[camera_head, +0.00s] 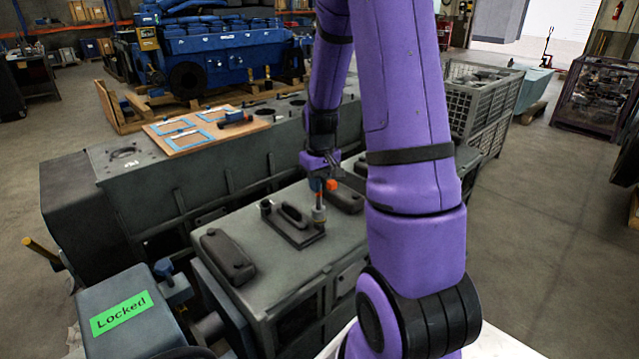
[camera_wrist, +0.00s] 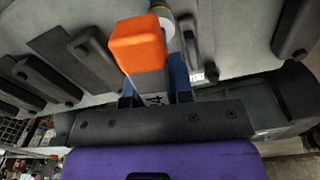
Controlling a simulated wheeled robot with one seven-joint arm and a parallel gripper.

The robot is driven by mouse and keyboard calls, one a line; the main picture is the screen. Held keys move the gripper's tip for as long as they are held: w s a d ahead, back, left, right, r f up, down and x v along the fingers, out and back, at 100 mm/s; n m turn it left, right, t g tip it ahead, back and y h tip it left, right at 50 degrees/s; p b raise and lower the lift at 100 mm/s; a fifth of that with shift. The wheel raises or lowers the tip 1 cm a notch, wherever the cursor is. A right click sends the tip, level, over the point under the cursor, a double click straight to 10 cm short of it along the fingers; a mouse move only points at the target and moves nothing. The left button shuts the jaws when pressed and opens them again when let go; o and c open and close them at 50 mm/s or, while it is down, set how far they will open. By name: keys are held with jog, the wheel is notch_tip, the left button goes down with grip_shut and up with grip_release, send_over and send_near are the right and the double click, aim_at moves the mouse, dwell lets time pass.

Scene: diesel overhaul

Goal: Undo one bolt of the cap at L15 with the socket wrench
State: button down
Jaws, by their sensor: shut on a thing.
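My gripper (camera_head: 322,176) is shut on the socket wrench (camera_head: 319,212), which has orange and blue parts and a metal socket pointing down. In the wrist view my gripper (camera_wrist: 154,92) shows below the orange block of the wrench (camera_wrist: 138,44). The socket's end stands at the right end of a dark cap with a flat base (camera_head: 288,226) on the grey engine block. Another bolt head (camera_head: 266,207) stands at that cap's left end. I cannot tell if the socket is seated on a bolt. No L15 marking is readable.
Dark rounded covers lie to the left (camera_head: 228,256) and right (camera_head: 346,197) of the cap. A wooden board (camera_head: 207,128) with blue frames lies behind.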

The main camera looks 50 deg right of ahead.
jog(key=n, duration=0.6)
jog(key=shift+d+n, duration=0.1)
jog(key=shift+n, duration=0.3)
jog(key=n, duration=0.5)
jog(key=shift+r, duration=0.1)
jog(key=n, duration=0.5)
jog(key=shift+d, duration=0.1)
jog(key=n, duration=0.6)
jog(key=shift+w, duration=0.1)
